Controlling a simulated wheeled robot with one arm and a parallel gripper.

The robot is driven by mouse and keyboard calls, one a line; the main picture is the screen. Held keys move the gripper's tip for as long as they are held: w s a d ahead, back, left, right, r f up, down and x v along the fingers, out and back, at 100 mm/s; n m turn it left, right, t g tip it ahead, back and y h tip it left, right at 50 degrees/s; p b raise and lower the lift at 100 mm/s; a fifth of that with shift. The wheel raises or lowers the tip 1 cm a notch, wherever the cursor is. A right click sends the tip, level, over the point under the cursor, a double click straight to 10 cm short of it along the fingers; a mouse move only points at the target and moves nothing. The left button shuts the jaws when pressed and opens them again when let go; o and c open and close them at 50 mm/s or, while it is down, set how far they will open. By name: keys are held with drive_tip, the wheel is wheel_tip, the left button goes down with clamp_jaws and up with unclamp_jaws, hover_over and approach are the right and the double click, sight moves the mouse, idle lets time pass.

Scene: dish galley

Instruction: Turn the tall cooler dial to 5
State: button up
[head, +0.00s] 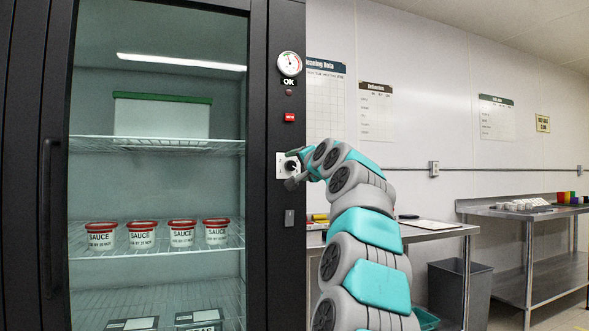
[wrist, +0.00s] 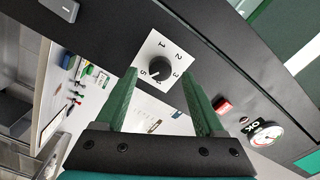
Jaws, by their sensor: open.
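The tall cooler (head: 262,200) stands at the left with its glass door closed. Its dial is a black round knob (wrist: 160,72) on a white plate with numbers, 1, 2, 3 and 5 readable. A pale mark on the knob seems to point toward the 5; its exact alignment is hard to tell. My gripper (wrist: 159,75) is open, with its green fingers on either side of the knob, and no finger clearly touches it. In the head view, my gripper (head: 297,180) is at the white dial plate (head: 281,163) and partly hides it.
A round gauge (head: 289,64), an OK label and a red label (head: 289,117) sit above the dial. Several sauce tubs (head: 141,236) stand behind the glass. A steel table (head: 440,231), a grey bin (head: 458,285) and another table (head: 540,275) stand to the right.

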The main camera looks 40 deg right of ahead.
drive_tip(key=b+v, duration=0.1)
drive_tip(key=v, duration=0.5)
drive_tip(key=shift+a+f, duration=0.1)
idle(0.6)
